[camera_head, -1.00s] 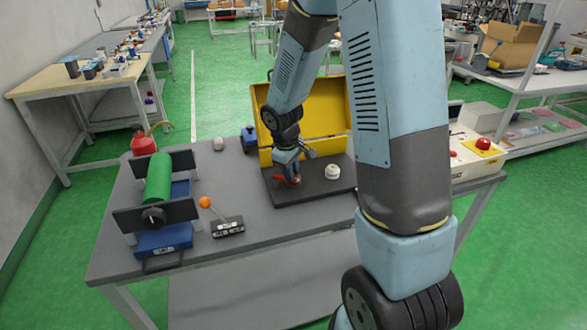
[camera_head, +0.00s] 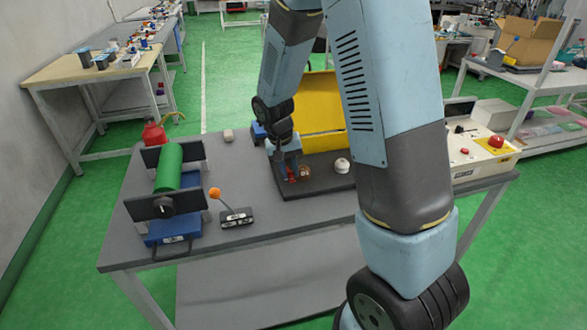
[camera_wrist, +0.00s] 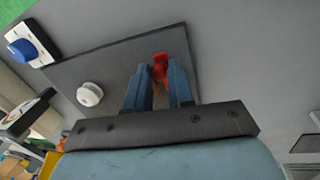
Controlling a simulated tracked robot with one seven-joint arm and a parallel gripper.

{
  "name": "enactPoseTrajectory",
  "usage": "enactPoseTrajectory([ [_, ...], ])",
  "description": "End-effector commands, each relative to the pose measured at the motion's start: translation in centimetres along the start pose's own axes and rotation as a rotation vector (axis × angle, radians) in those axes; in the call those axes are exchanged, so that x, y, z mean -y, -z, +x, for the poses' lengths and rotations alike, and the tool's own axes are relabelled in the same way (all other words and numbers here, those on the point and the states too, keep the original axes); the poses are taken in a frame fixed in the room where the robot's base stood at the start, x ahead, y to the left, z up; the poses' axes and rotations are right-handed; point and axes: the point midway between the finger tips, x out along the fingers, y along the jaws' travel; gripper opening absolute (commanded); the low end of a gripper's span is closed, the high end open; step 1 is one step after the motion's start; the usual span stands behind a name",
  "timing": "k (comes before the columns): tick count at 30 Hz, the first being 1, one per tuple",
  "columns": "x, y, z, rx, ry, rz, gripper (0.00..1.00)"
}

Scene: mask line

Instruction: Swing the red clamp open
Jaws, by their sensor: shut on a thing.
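The red clamp (camera_wrist: 160,66) sits between the two blue fingers of my gripper (camera_wrist: 160,74) in the wrist view. My gripper is shut on it. In the head view only a small part of the red clamp (camera_head: 290,177) shows below my gripper (camera_head: 290,170), low over the left part of the dark board (camera_head: 325,191). A small brownish round part (camera_head: 305,172) shows just right of the gripper. The fingers hide most of the clamp.
A white knob (camera_head: 342,165) stands on the board to the right. The yellow panel (camera_head: 318,105) rises behind. A lever with an orange ball (camera_head: 215,192) and a green cylinder (camera_head: 167,167) on a stand are to the left. Grey table between is clear.

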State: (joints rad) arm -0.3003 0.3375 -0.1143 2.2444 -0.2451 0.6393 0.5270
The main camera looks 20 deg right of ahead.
Motion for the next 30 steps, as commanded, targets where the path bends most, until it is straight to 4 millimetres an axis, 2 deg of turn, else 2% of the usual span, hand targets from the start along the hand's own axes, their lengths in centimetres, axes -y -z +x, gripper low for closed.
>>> enactPoseTrajectory([
  [7,0.38,0.20,-0.17,0.007,0.003,0.065,0.00],
  [21,0.48,0.19,-0.21,0.009,0.003,0.077,0.00],
  [22,0.48,0.19,-0.21,0.009,0.003,0.077,0.23],
  [30,0.41,0.10,-0.14,0.012,0.002,0.077,0.48],
])
